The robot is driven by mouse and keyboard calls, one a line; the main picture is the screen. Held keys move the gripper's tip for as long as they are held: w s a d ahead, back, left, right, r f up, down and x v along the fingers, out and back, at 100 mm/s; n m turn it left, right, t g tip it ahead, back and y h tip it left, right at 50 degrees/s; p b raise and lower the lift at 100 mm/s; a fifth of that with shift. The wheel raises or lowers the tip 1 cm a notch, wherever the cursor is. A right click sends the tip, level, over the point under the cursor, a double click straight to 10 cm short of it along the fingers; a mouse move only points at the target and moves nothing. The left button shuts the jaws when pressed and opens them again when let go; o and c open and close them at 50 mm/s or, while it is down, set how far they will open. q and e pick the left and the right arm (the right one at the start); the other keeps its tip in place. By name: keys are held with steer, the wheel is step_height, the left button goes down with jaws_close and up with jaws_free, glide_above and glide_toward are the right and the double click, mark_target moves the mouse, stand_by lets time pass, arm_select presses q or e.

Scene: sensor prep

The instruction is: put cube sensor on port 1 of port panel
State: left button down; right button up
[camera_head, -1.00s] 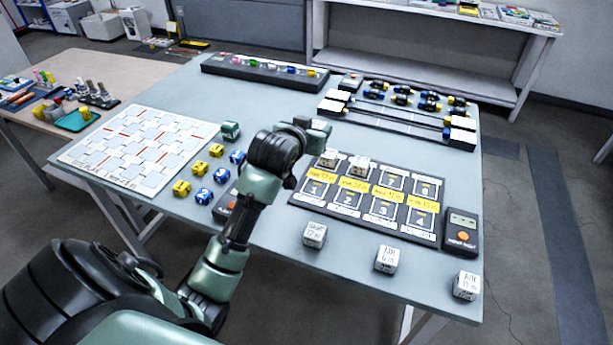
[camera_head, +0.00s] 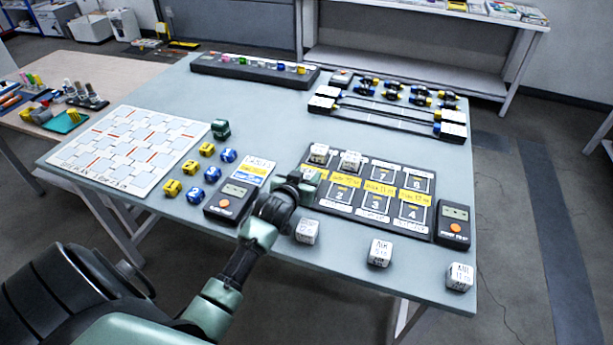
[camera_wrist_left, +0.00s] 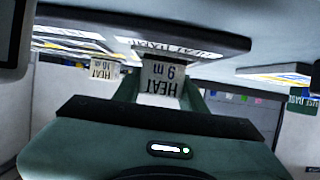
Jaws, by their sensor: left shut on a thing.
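The black port panel (camera_head: 432,237) lies on the blue-grey table, with yellow labels between two rows of ports. White cube sensors stand on its two far-left ports, one cube (camera_head: 319,152) and another (camera_head: 350,160). My left gripper (camera_head: 308,180) is at the panel's left end, low over the near row, where it hides port 1. Numbers 2, 3 and 4 show beside it. In the left wrist view it is shut on a white cube sensor (camera_wrist_left: 160,80) marked HEAT 9 m. Whether this cube touches the panel I cannot tell. My right gripper is out of view.
White cubes stand along the front edge: one (camera_head: 307,231) close to my left wrist, a second (camera_head: 380,253), a third (camera_head: 460,276). A meter (camera_head: 230,200) lies left of my gripper, another (camera_head: 453,223) right of the panel. Yellow and blue cubes stand further left.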

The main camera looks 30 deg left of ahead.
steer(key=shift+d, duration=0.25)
arm_select(q)
steer(key=shift+f, duration=0.15)
steer(key=c, duration=0.8)
jaws_free()
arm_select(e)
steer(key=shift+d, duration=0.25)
arm_select(q)
steer(key=shift+s+r, duration=0.15)
steer(key=shift+r, duration=0.1)
steer(key=v, duration=1.1)
steer(key=shift+s+d+r, duration=0.1)
steer(key=shift+s+d, duration=0.1)
steer(key=shift+s, duration=0.2)
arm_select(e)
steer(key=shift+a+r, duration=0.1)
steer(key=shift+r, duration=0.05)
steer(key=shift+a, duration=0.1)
